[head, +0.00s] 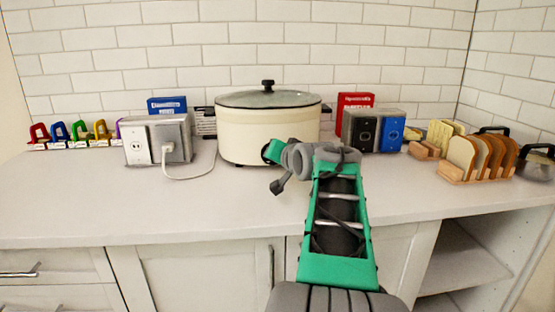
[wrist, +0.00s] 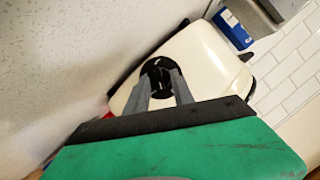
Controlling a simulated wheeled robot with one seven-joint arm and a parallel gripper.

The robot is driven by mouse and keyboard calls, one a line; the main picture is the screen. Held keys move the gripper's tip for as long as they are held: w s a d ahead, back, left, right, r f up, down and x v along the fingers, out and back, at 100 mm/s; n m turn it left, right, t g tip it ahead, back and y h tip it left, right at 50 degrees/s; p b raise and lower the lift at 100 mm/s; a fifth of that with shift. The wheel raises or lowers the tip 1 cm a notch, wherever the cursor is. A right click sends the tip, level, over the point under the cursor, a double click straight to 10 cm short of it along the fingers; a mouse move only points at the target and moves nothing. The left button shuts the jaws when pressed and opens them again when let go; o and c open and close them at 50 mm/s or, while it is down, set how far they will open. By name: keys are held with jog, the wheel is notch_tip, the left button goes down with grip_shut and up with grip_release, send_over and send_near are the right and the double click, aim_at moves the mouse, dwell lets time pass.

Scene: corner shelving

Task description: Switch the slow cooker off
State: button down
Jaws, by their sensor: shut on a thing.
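The slow cooker (head: 250,130) is a cream oval pot with a glass lid and a black lid knob, standing upright on the counter. In the wrist view its cream side (wrist: 205,60) carries a round black control knob (wrist: 157,72). My gripper (wrist: 160,84) has its two grey fingers on either side of this knob, closed on it. The knob's marking cannot be read.
A grey outlet box (head: 139,143) with a plugged-in white cord (head: 192,178) stands left of the cooker. A red box (head: 352,101), a grey switch box (head: 362,130) and a wooden toast rack (head: 480,176) stand to the right. The front of the counter (head: 120,215) is clear.

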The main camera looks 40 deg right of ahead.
jog(key=n+b, duration=0.1)
jog(key=n+g+h, duration=0.1)
jog(key=shift+w+a+n+b, duration=0.15)
jog(key=shift+a+n+b, duration=0.05)
jog(key=shift+n+b, duration=0.2)
jog(key=shift+n+g+h+b, duration=0.35)
jog(key=shift+n+g+h, duration=0.05)
jog(key=shift+n, duration=0.1)
jog(key=c, duration=1.1)
grip_release()
jog(key=shift+r, duration=0.1)
jog(key=p+v, duration=0.1)
jog(key=v, duration=0.6)
jog(key=shift+s+a+r, duration=0.1)
jog(key=shift+s+a, duration=0.15)
jog(key=shift+s, duration=0.05)
